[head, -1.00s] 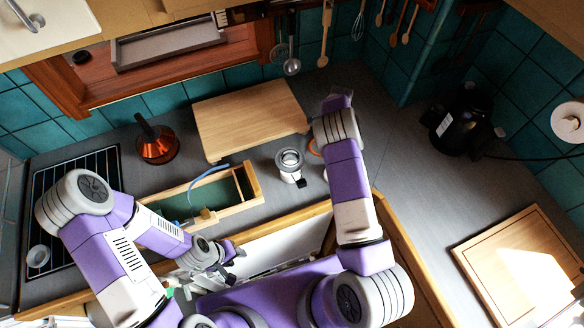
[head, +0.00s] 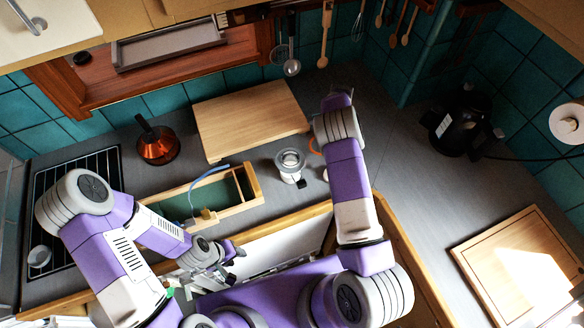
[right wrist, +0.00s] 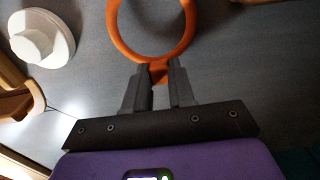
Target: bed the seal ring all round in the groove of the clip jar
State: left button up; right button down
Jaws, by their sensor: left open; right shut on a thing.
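The clip jar (head: 290,163) stands upright on the grey worktop, left of my right arm, with a metal clip at its near side. The orange seal ring (right wrist: 117,35) is in my right gripper (right wrist: 158,76), which is shut on the ring's tab. My right fingers are hidden there by my arm. My left gripper (head: 230,253) is open and empty, at the counter's front edge, below the wooden caddy. The jar's groove is too small to make out.
A wooden caddy (head: 247,206) with a blue cord lies left of the jar. A cutting board (head: 250,115) lies behind. A small white piece (right wrist: 40,35) is beside the ring. A copper pot (head: 158,147) and black kettle (head: 462,125) are farther off.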

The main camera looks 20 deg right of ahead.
jog(key=shift+r, duration=0.65)
jog(key=shift+r+p, duration=0.15)
jog(key=shift+p, duration=0.15)
notch_tip(320, 180, up, 5)
jog(key=shift+f+p, duration=0.1)
jog(key=shift+p, duration=0.95)
jog(key=c, duration=1.6)
grip_release()
jog(key=shift+c, duration=0.2)
grip_shut()
jog(key=shift+s+f, duration=0.1)
